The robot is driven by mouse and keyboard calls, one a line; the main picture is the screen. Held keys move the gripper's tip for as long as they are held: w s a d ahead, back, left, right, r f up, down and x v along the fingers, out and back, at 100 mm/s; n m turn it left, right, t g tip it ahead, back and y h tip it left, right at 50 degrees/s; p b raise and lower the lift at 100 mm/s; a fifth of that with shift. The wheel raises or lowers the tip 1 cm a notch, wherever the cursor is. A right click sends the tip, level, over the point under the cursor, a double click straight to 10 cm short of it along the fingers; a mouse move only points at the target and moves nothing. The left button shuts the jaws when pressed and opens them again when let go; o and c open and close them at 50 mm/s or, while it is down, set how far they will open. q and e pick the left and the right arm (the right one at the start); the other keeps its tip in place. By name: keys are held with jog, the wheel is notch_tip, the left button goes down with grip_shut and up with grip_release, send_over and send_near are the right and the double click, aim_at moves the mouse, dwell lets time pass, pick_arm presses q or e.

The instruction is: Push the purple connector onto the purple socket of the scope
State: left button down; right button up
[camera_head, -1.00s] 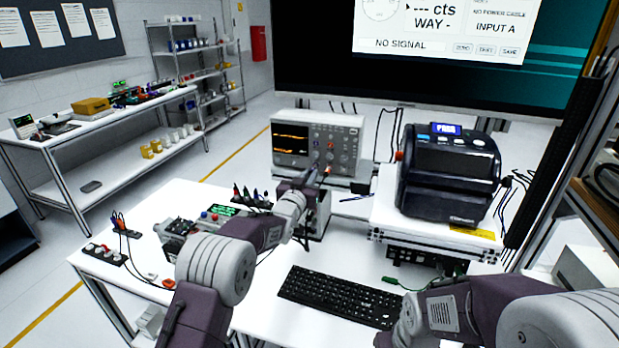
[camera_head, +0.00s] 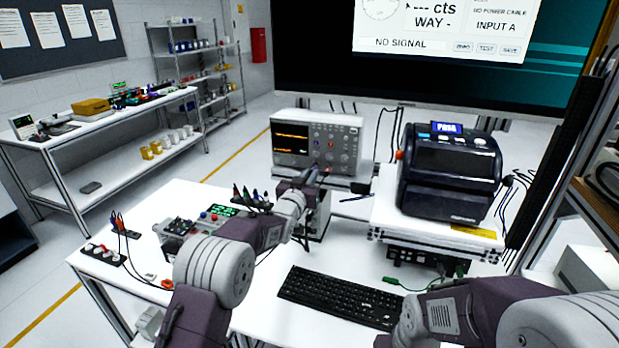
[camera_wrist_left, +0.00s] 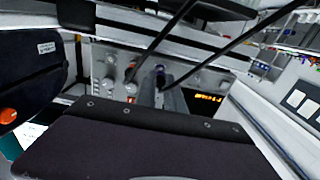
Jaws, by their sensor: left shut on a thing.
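The scope (camera_head: 356,122) stands at the back of the white table, with a lit screen and a front panel of knobs. My left gripper (camera_head: 325,170) reaches to its lower front panel. In the left wrist view my left gripper (camera_wrist_left: 160,88) is shut, its fingers pointing at the panel between the knobs and the screen. A small purple part (camera_wrist_left: 159,69) shows at the fingertips; I cannot tell whether it is the connector or the socket. The held connector is mostly hidden by the fingers, and whether it touches the socket cannot be seen. My right gripper is out of view.
A dark printer-like device (camera_head: 450,175) stands on a raised white stand right of the scope. A black keyboard (camera_head: 338,297) lies in front. A circuit box with probes (camera_head: 190,235) is left of my left arm. Black cables cross the left wrist view near the fingers.

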pick_arm(q)
jog(key=shift+w+d, duration=0.1)
jog(key=shift+w, duration=0.15)
dwell(0.4)
jog(key=c, duration=1.4)
grip_release()
jog(key=shift+o, duration=0.2)
jog(key=shift+s, duration=0.1)
